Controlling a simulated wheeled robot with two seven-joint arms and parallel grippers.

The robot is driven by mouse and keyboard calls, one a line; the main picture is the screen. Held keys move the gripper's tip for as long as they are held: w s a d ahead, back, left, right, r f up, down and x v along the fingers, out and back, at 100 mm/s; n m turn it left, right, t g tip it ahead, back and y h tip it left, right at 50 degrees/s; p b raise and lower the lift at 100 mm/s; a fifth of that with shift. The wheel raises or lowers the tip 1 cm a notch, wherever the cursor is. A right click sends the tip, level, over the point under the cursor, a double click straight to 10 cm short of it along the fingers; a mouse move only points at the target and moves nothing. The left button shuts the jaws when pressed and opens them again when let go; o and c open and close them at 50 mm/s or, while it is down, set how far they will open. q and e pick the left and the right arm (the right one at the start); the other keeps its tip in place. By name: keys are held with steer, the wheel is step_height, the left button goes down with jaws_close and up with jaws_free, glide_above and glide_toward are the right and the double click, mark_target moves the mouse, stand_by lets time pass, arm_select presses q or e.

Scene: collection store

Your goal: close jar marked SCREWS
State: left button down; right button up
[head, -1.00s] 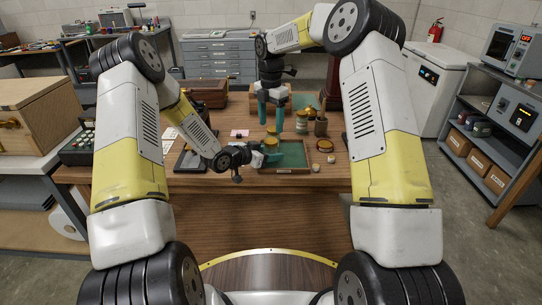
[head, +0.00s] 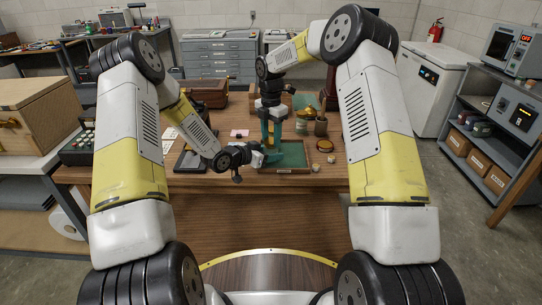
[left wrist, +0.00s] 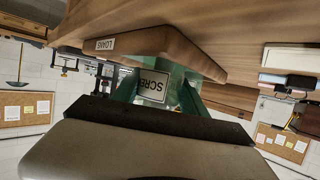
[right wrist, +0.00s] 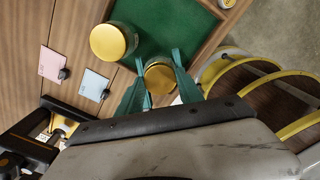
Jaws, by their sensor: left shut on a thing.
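The jar marked SCREWS (left wrist: 153,86) shows its white label, partly hidden, between the fingers of my left gripper (left wrist: 157,88). My left gripper is shut on this jar, over the green-lined tray (head: 290,169) marked LOANS. In the right wrist view, a gold lid (right wrist: 160,78) lies between the fingertips of my right gripper (right wrist: 160,70), at the jar's place. These fingers are apart, one on each side of the lid; I cannot tell whether they touch it. In the head view, my right gripper hides the jar's top.
A second gold-lidded jar (right wrist: 113,40) stands close by at the tray's far side.

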jaws_close()
steer(key=m, duration=0.6)
steer(key=shift+m, duration=0.3)
steer(key=m, duration=0.4)
steer(key=shift+m, duration=0.3)
steer(key=m, duration=1)
steer(key=shift+a, duration=0.1)
steer(key=m, duration=0.4)
steer(key=shift+m, duration=0.4)
steer(key=m, duration=0.5)
steer(key=shift+f, duration=0.1)
steer(key=m, duration=0.3)
steer(key=o, duration=1.1)
jaws_free()
